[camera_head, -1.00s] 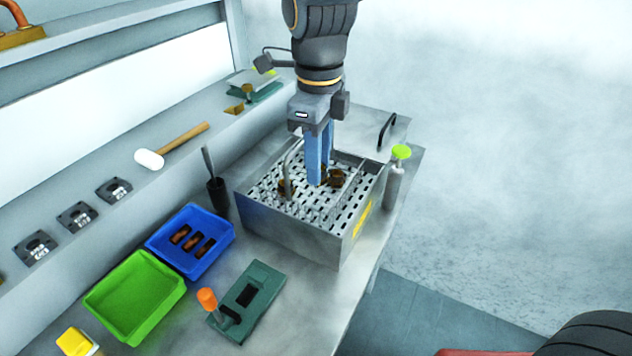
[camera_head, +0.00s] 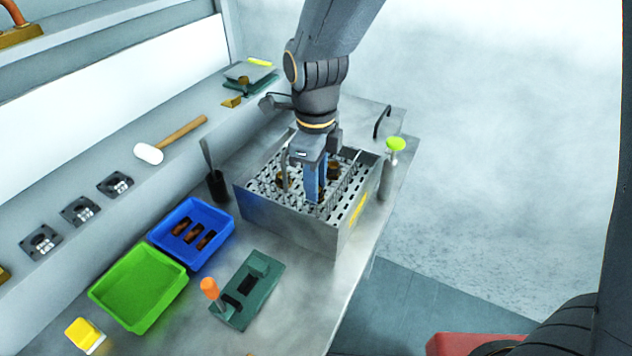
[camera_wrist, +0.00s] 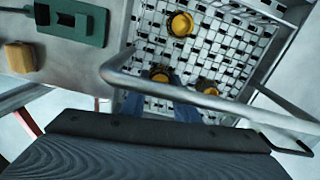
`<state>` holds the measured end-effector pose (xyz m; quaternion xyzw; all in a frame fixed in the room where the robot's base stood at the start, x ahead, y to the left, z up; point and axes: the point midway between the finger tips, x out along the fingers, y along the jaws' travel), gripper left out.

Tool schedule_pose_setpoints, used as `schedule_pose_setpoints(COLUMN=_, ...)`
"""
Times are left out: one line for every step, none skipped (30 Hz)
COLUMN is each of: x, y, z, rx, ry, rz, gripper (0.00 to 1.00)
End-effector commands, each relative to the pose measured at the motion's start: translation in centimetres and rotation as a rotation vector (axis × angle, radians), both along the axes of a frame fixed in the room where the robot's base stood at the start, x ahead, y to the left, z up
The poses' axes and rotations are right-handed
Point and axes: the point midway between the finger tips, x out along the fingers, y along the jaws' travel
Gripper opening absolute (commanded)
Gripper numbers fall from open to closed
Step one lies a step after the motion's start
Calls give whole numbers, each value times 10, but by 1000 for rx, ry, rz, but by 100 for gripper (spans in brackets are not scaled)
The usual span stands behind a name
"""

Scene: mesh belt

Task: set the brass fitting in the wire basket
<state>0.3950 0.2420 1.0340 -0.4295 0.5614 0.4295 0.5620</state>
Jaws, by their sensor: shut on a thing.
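Several round brass fittings show. In the head view, one (camera_head: 333,170) lies behind my fingers and another (camera_head: 281,181) to their left, in the steel tub (camera_head: 290,232). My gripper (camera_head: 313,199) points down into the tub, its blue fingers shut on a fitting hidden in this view. In the wrist view, a fitting (camera_wrist: 160,73) shows at the fingertips (camera_wrist: 161,86); the others lie on the slotted floor, one (camera_wrist: 181,24) ahead and one (camera_wrist: 207,87) to the right. Thin wires (camera_head: 343,186) beside my fingers look like the wire basket; its outline is unclear.
A bent metal pipe (camera_wrist: 112,66) crosses close before the wrist camera. A bottle with a green top (camera_head: 390,170) stands right of the tub. A blue bin (camera_head: 211,257), green bin (camera_head: 140,318) and green fixture (camera_head: 262,300) stand in front and left.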

Motion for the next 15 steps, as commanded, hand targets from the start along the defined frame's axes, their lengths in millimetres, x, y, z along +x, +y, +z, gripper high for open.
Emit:
schedule_pose_setpoints(x=0, y=0, z=-2, rx=-1, ry=1, rz=0, gripper=2)
schedule_pose_setpoints(x=0, y=0, z=-1, rx=0, ry=0, rz=0, gripper=33)
schedule_pose_setpoints(x=0, y=0, z=-1, rx=0, ry=0, rz=0, gripper=40)
schedule_pose_setpoints(x=0, y=0, z=-1, rx=0, ry=0, rz=0, gripper=45)
schedule_pose_setpoints(x=0, y=0, z=-1, rx=0, ry=0, rz=0, gripper=46)
schedule_pose_setpoints(x=0, y=0, z=-1, rx=0, ry=0, rz=0, gripper=46)
schedule_pose_setpoints(x=0, y=0, z=-1, rx=0, ry=0, rz=0, gripper=46)
schedule_pose_setpoints(x=0, y=0, z=-1, rx=0, ry=0, rz=0, gripper=46)
schedule_pose_setpoints(x=0, y=0, z=-1, rx=0, ry=0, rz=0, gripper=46)
schedule_pose_setpoints(x=0, y=0, z=-1, rx=0, ry=0, rz=0, gripper=46)
schedule_pose_setpoints(x=0, y=0, z=-1, rx=-1, ry=0, rz=0, gripper=46)
schedule_pose_setpoints(x=0, y=0, z=-1, rx=0, ry=0, rz=0, gripper=46)
schedule_pose_setpoints(x=0, y=0, z=-1, rx=0, ry=0, rz=0, gripper=46)
schedule_pose_setpoints(x=0, y=0, z=0, rx=0, ry=0, rz=0, gripper=46)
schedule_pose_setpoints(x=0, y=0, z=2, rx=0, ry=0, rz=0, gripper=46)
